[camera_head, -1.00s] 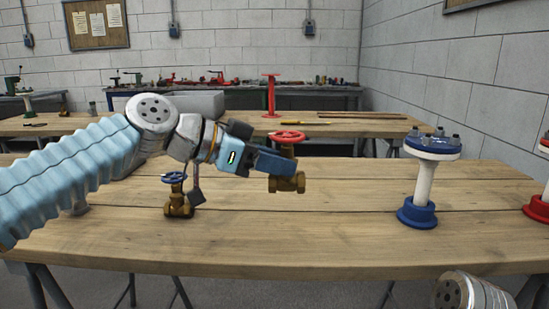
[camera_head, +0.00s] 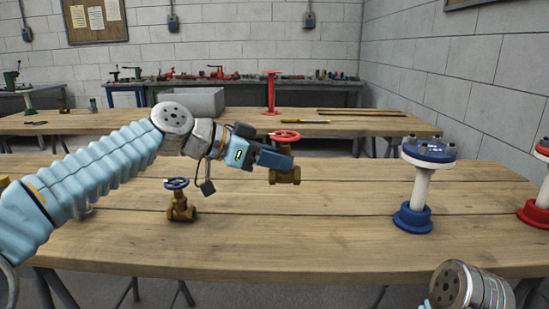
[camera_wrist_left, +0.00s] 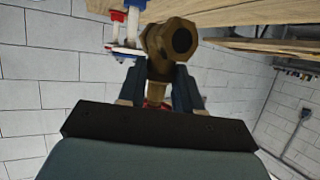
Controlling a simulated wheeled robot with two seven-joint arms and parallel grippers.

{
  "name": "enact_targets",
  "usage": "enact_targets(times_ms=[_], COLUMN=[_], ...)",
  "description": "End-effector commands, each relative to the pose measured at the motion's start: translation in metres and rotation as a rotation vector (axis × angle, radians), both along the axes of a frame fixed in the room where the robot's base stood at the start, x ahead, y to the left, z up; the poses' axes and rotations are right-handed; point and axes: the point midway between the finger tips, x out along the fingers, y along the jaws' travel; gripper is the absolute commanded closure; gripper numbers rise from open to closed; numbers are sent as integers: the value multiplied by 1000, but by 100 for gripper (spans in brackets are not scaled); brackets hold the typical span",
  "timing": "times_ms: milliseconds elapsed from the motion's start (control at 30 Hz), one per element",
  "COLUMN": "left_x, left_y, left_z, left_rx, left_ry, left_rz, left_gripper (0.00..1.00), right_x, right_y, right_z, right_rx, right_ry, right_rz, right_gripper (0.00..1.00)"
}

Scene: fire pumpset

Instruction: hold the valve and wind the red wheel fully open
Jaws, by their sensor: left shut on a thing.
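A brass valve with a red wheel (camera_head: 284,135) on top is held above the front table by my left gripper (camera_head: 276,160). The valve's brass body (camera_head: 287,176) shows below the fingers in the head view. In the left wrist view the brass body (camera_wrist_left: 170,45) sits between the two dark fingers, which are shut on it, and only a bit of red shows behind it. A second brass valve (camera_head: 181,207) with a blue wheel (camera_head: 176,183) stands upright on the table to the left. Only part of my right arm shows at the lower right; its gripper is out of view.
A white post with a blue flange and blue base (camera_head: 415,217) stands at the right of the table. A red-based stand (camera_head: 538,211) is at the right edge. The middle front of the table (camera_head: 300,240) is clear. A second table with a grey bin (camera_head: 192,101) is behind.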

Motion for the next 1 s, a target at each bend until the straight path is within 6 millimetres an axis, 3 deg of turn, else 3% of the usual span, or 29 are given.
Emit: enact_targets(times_ms=[600, 1000], left_x=[39, 42], left_y=[1, 1], left_z=[1, 1], left_rx=[-2, -1], left_ry=[-2, -2], left_rz=[1, 1], left_gripper=[100, 100], right_x=[0, 0], right_y=[0, 0], right_z=[3, 3], right_rx=[0, 0], right_ry=[1, 1], right_rz=[0, 0], right_gripper=[57, 57])
